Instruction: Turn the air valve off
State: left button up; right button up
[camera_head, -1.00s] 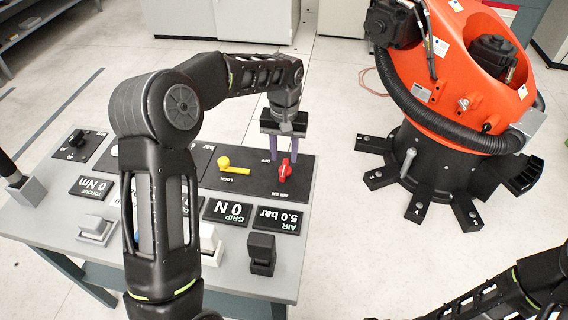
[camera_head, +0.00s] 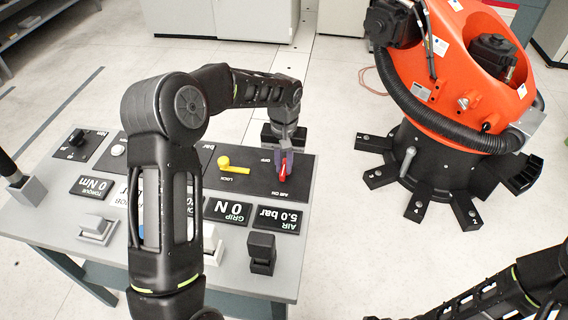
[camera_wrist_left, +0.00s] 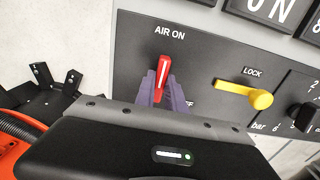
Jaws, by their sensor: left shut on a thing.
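The red air valve handle (camera_head: 283,172) is on the black panel (camera_head: 262,188) at the right end of the grey table. In the left wrist view the red handle (camera_wrist_left: 161,76) points up toward the "AIR ON" label, and its lower part is between the fingers. My left gripper (camera_head: 284,162) is shut on the handle from above, and its purple fingers (camera_wrist_left: 162,92) lie on either side of it. The "OFF" label is partly hidden behind the fingers. My right arm (camera_head: 490,295) shows at the lower right, but its gripper is not in view.
A yellow lock lever (camera_head: 235,168) sits beside the valve on the same panel. Displays reading "AIR 5.0 bar" (camera_head: 278,219) and "GRIP 0 N" (camera_head: 228,211) stand in front. An orange robot (camera_head: 455,75) on a black base is at the right, beyond clear floor.

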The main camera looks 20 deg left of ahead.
pick_arm(q)
grip_shut()
jog(key=shift+m, duration=0.6)
jog(key=m, duration=0.2)
jog(key=shift+a+m, duration=0.25)
jog(key=shift+m, duration=0.15)
jog(key=m, duration=0.5)
jog(key=shift+w+a, duration=0.1)
jog(key=shift+a, duration=0.25)
jog(key=m, duration=0.4)
jog(key=shift+w+a+m, duration=0.2)
jog(key=shift+m, duration=0.2)
jog(key=m, duration=0.2)
jog(key=m+p, duration=0.1)
jog(key=m, duration=0.1)
jog(key=shift+w+a, duration=0.1)
jog(key=shift+w, duration=0.15)
